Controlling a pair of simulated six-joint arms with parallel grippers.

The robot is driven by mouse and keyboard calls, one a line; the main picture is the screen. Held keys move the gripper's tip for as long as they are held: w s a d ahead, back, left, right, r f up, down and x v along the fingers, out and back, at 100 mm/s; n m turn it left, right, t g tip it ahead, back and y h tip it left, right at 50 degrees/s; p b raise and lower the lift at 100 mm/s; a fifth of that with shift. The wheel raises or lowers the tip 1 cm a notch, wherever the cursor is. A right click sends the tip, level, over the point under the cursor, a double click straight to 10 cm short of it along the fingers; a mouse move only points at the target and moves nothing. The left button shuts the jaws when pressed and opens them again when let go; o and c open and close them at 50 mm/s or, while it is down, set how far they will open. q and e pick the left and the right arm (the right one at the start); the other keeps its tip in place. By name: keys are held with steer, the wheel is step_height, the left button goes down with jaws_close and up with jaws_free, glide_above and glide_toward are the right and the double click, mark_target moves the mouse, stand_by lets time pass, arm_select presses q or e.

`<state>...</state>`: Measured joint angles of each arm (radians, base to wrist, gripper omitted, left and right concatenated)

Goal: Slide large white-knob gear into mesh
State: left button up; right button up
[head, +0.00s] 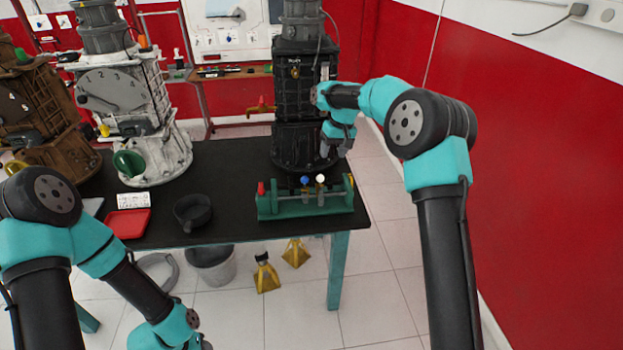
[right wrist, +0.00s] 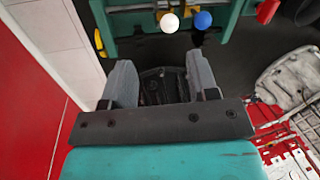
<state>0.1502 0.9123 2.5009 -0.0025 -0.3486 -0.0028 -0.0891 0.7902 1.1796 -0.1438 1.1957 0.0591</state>
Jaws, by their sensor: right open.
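A green gear rig (head: 305,205) stands at the right front of the black table. A white knob (head: 320,178) and a blue knob (head: 304,181) stand up from it; the gears under them are too small to make out. My right gripper (head: 335,148) is above and behind the rig, beside the black engine. In the right wrist view its grey fingers (right wrist: 162,75) are apart and empty. The white knob (right wrist: 169,23) lies just beyond the fingertips, with the blue knob (right wrist: 203,19) to its right. My left arm is at lower left; its fingers are not visible.
A black engine (head: 300,100) stands behind the rig, close to my right gripper. A red tray (head: 128,223) and a dark bowl (head: 192,210) sit to the left of the rig. White and brown engines stand at the left. The tabletop (head: 235,165) between is bare.

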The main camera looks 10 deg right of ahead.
steer(key=a+v, duration=0.1)
steer(key=v, duration=0.5)
glide_above(320, 178)
steer(key=w+d, duration=0.1)
steer(key=d, duration=0.3)
steer(key=shift+a+r, duration=0.1)
steer(key=x, duration=1.7)
steer(key=shift+s+f, duration=0.1)
steer(key=shift+f, duration=0.15)
jaws_close()
